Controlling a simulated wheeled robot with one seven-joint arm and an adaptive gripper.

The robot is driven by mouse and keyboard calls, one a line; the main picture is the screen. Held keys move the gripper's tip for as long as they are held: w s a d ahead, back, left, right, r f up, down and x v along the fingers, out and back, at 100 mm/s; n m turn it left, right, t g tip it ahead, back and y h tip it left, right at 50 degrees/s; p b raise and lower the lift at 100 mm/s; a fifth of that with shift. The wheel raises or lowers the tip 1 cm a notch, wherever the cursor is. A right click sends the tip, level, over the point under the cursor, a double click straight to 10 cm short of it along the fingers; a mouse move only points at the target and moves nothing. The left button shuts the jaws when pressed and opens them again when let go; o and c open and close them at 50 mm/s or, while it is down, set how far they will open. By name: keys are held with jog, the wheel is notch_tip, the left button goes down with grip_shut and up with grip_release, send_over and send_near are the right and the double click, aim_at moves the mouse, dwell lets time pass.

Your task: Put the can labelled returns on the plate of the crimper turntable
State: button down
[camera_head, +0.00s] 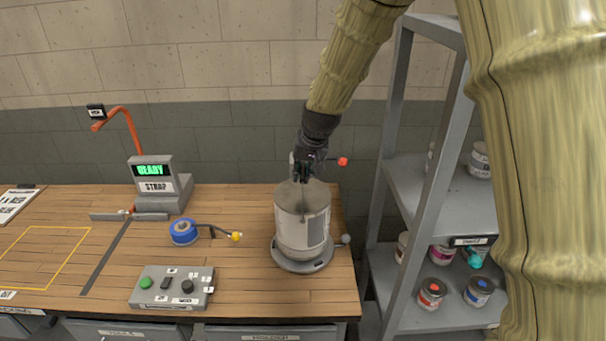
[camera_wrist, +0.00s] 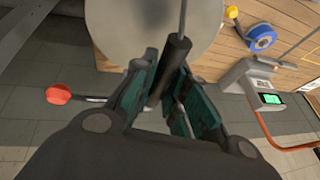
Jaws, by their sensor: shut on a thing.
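A large pale grey can (camera_head: 300,225) stands upright over the round grey turntable plate (camera_head: 302,265) at the table's right end. Its base looks to be on the plate, but I cannot tell whether it touches. A grey label patch shows on its side; no words are legible. My gripper (camera_head: 303,174) is above the can's lid. In the wrist view my gripper (camera_wrist: 172,95) is shut on the dark grip of the can's wire handle (camera_wrist: 176,62), with the lid (camera_wrist: 135,35) beyond it.
A red-knobbed lever (camera_head: 342,161) sticks out right of my gripper. A grey shelf rack (camera_head: 430,190) with several small cans is close on the right.

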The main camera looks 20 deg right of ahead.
jog(key=shift+f+p, duration=0.35)
jog(key=shift+f, duration=0.7)
jog(key=c, duration=1.4)
grip_release()
jog(key=shift+c, duration=0.2)
jog(key=b+v, duration=0.3)
jog(key=v, duration=0.9)
